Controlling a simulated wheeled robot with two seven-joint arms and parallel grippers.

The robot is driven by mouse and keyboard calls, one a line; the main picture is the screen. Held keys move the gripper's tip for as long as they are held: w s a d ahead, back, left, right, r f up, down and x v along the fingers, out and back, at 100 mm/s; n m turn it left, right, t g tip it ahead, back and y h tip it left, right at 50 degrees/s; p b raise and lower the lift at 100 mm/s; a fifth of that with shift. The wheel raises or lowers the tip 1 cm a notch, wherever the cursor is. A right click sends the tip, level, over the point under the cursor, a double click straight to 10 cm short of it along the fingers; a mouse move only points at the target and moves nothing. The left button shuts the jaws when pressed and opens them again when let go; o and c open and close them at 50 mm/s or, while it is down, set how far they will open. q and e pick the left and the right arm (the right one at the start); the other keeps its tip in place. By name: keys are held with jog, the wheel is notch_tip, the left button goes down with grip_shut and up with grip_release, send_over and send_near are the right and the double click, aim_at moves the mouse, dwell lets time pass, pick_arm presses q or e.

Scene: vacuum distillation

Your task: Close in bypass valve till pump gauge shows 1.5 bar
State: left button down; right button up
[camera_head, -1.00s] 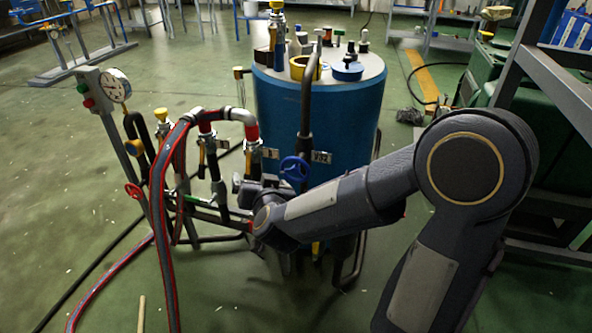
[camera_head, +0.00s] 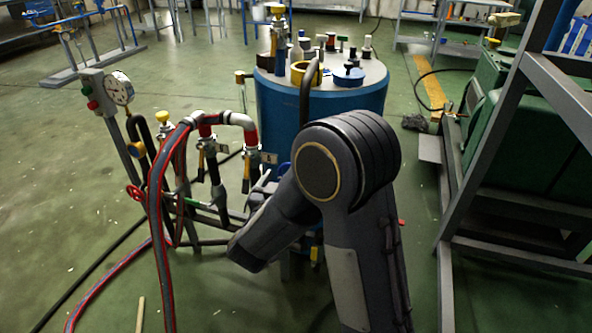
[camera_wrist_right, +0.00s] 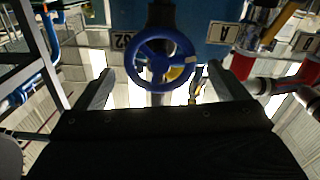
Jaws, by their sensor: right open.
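The blue handwheel (camera_wrist_right: 160,58) shows in the right wrist view, ahead of my right gripper (camera_wrist_right: 161,80) and between its two fingers in the picture. The gripper is open, with a finger on either side and no visible contact with the wheel. I cannot tell how far the wheel is from the fingertips. In the head view my right arm hides the gripper and most of the wheel. The round white pump gauge (camera_head: 119,89) stands on a post at the left; its reading is too small to tell. My left gripper is not in view.
A blue tank (camera_head: 277,112) with bottles on its lid stands behind my right arm. Red-and-black hoses and pipes (camera_head: 158,210) and a red handwheel (camera_head: 135,192) are at the left. A grey metal frame (camera_head: 447,270) stands close on the right.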

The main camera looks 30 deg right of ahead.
jog(key=x, duration=0.5)
jog(key=shift+b, duration=0.4)
jog(key=shift+c, duration=0.2)
